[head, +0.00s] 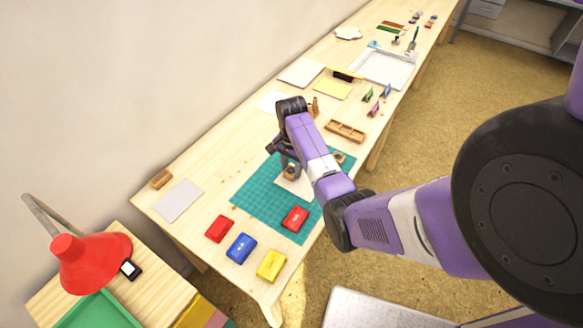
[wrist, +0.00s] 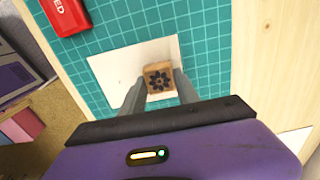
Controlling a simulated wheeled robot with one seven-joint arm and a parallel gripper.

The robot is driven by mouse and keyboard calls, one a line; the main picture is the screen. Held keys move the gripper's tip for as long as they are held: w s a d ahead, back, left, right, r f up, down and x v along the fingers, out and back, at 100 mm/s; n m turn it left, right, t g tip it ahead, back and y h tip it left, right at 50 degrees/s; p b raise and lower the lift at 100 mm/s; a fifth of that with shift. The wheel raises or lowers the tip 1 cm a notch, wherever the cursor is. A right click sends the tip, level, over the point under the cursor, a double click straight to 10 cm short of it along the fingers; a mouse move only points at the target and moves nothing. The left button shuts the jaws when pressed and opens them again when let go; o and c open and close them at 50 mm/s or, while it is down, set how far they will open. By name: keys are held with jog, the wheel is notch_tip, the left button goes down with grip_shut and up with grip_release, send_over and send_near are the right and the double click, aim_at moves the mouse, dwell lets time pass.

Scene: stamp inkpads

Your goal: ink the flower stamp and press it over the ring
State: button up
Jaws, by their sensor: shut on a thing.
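My gripper (head: 289,163) is shut on a wooden block, the flower stamp (wrist: 159,80). In the wrist view the stamp sits between the two grey fingers, and its top face shows a dark flower picture. The stamp is over a white card (wrist: 108,70) that lies on the green cutting mat (wrist: 205,50). The card also shows in the head view (head: 299,187). I cannot tell whether the stamp touches the card. No ring shows on the visible part of the card. A red inkpad (head: 294,217) lies on the mat, and it shows at the wrist view's top left (wrist: 65,14).
Another red inkpad (head: 219,228), a blue inkpad (head: 241,248) and a yellow inkpad (head: 271,265) lie near the table's front end. A grey sheet (head: 180,201) lies at left. A wooden tray (head: 345,131) stands behind my arm. A red lamp (head: 88,258) stands on a side table.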

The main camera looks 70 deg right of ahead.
jog(key=shift+f, duration=0.35)
dwell(0.7)
jog(key=shift+r+p, duration=0.6)
jog(key=shift+r, duration=0.1)
dwell(0.3)
notch_tip(320, 180, up, 3)
jog(key=p, duration=0.3)
jog(key=shift+r, duration=1.2)
